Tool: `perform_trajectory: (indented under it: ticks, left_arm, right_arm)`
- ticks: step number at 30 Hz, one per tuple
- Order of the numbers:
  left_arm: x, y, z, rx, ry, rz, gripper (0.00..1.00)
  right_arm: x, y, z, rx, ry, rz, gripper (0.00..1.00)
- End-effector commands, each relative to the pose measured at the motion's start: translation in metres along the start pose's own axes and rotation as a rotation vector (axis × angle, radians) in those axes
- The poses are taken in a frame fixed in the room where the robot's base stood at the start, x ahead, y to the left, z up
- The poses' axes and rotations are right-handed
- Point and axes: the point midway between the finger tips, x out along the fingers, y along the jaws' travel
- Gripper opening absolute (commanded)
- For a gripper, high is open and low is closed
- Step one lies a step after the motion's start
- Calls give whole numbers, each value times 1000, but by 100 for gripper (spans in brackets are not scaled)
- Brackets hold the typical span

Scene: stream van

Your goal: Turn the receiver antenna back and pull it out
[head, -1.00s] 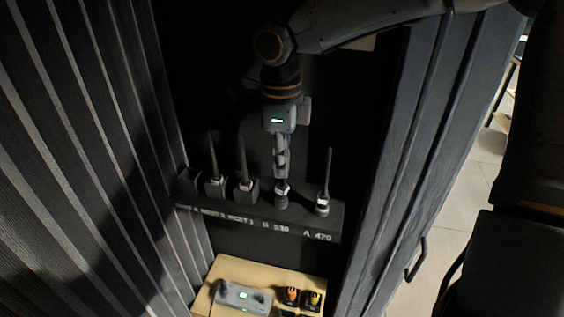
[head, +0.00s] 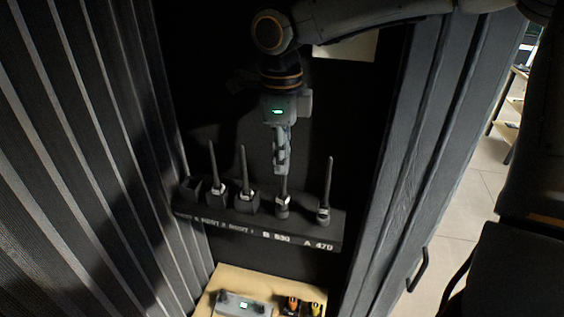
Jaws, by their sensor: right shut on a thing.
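A dark shelf (head: 330,236) carries several upright antennas in a row, with white lettering along its front edge. The antenna above the "B 530" label (head: 283,208) has a light collar at its base and a thin dark shaft. My right gripper (head: 281,172) comes down from above and is shut on the upper part of this shaft, hiding its tip. The lower shaft shows between the fingers and the base. The base appears to be at the shelf; I cannot tell whether it is seated. My left gripper is not in view.
The "A 470" antenna (head: 324,212) stands close on the right. Below is a tan surface (head: 225,275) with a grey device (head: 243,303). Ribbed walls close both sides.

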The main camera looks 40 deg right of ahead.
Motion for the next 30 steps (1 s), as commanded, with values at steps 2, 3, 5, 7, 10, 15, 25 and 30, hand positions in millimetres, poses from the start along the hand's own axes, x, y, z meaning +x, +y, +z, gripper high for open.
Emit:
perform_trajectory:
  ticks: [2,3,5,7,10,15,25,30]
  left_arm:
    - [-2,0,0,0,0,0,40]
    - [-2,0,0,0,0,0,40]
    - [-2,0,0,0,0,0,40]
    - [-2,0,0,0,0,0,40]
    - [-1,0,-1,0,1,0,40]
    - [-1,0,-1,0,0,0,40]
    - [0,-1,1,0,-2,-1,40]
    - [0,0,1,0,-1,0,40]
  right_arm:
    - [-10,-2,4,-1,-17,-15,0]
    - [-10,-2,4,-1,-17,-15,0]
    - [-10,-2,4,-1,-17,-15,0]
    - [-10,-2,4,-1,-17,-15,13]
    - [-9,-2,3,0,-14,-13,33]
    - [-6,-2,2,0,-10,-8,33]
    - [-26,0,2,1,-12,-10,33]
    - [-56,1,2,0,-14,-12,33]
